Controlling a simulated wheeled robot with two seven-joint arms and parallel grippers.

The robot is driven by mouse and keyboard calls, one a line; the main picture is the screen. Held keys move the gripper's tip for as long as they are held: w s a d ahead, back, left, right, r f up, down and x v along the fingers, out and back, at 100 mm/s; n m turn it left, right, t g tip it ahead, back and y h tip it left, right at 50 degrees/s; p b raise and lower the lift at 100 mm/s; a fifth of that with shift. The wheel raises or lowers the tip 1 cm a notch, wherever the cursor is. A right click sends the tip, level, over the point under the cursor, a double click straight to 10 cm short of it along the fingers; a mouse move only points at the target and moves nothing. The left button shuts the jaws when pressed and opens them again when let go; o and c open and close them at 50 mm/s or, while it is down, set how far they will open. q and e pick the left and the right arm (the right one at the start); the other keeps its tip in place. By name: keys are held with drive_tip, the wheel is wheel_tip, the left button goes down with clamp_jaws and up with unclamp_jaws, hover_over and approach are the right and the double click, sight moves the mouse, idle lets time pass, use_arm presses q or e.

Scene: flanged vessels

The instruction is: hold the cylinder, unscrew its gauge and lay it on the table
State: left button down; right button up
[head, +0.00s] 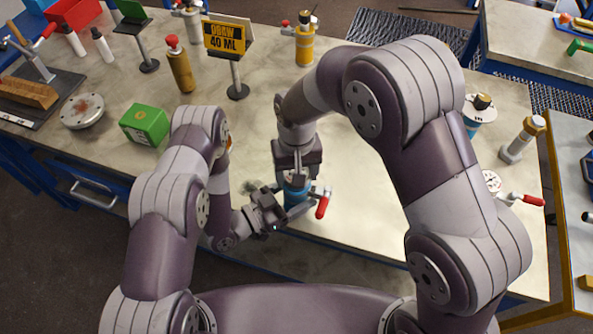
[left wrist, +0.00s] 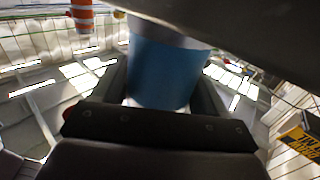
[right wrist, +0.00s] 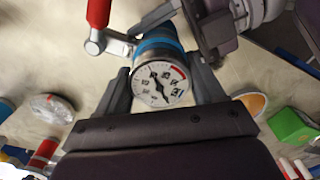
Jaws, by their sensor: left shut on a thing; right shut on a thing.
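The blue cylinder (head: 296,190) is near the table's front edge, largely hidden by my grippers in the head view. My left gripper (head: 284,207) is shut on its side; the left wrist view shows the blue body (left wrist: 165,72) between the fingers. My right gripper (head: 296,172) comes from above and is shut on the gauge, whose white dial (right wrist: 160,85) with black needle and red mark faces the right wrist camera between the fingers. The gauge sits in line with the blue body; I cannot tell how far its thread is engaged.
A red-handled lever (head: 323,206) sticks out close beside the cylinder. A green box (head: 146,125) and a round flange (head: 82,111) lie left. A sign (head: 228,38) reading "DRAW 40 ML" stands behind. Another dial (head: 491,181) is at the right. The table between sign and right arm has bare room.

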drive_tip(key=shift+r, duration=0.15)
drive_tip(key=shift+r, duration=0.95)
wheel_tip(320, 180, up, 4)
drive_tip(key=shift+r, duration=0.1)
use_arm(q)
unclamp_jaws()
drive_tip(key=shift+a, duration=0.1)
